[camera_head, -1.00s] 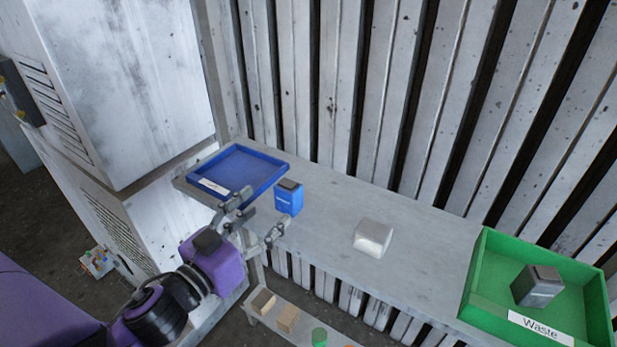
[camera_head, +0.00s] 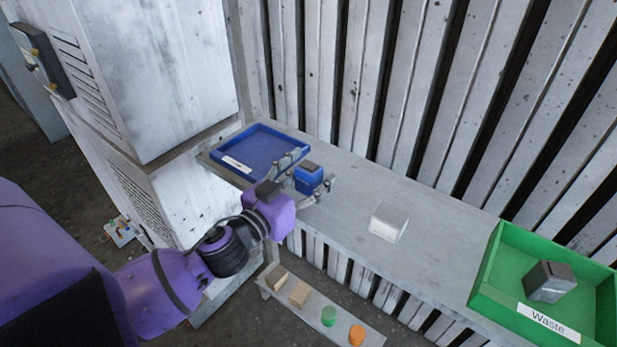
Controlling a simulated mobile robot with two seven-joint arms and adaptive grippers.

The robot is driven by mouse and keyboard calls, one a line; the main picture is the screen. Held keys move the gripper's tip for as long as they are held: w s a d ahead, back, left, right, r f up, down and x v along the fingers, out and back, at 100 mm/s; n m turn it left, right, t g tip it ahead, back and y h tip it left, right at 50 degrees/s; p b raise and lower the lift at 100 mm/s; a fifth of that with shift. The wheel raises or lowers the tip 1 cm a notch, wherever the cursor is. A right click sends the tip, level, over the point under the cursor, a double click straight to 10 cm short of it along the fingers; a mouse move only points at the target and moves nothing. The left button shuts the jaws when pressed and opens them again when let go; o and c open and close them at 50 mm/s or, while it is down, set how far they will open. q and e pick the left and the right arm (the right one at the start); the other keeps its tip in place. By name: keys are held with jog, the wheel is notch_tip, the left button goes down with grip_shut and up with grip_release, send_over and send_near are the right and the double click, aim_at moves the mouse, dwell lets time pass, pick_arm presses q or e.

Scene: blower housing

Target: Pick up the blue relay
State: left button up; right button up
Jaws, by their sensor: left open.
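The blue relay (camera_head: 309,180) is a small upright blue block with a dark top on the grey shelf, just right of the blue tray. My left gripper (camera_head: 308,182) is open, with its fingers at the relay, one on the left side and one at the right. The fingers partly cover the relay's lower sides. I cannot tell whether they touch it. My right gripper is not in view.
The blue tray (camera_head: 225,158) with a white label is close to my left gripper. A white block (camera_head: 388,222) stands mid-shelf. A green Waste tray (camera_head: 488,290) holds a dark grey block (camera_head: 549,281). A lower shelf (camera_head: 335,309) carries several small blocks. A ribbed wall stands behind.

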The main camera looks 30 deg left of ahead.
pick_arm(q)
jog(key=shift+c, duration=0.5)
jog(key=c, duration=1.1)
jog(key=shift+c, duration=0.6)
jog(key=shift+r, duration=0.1)
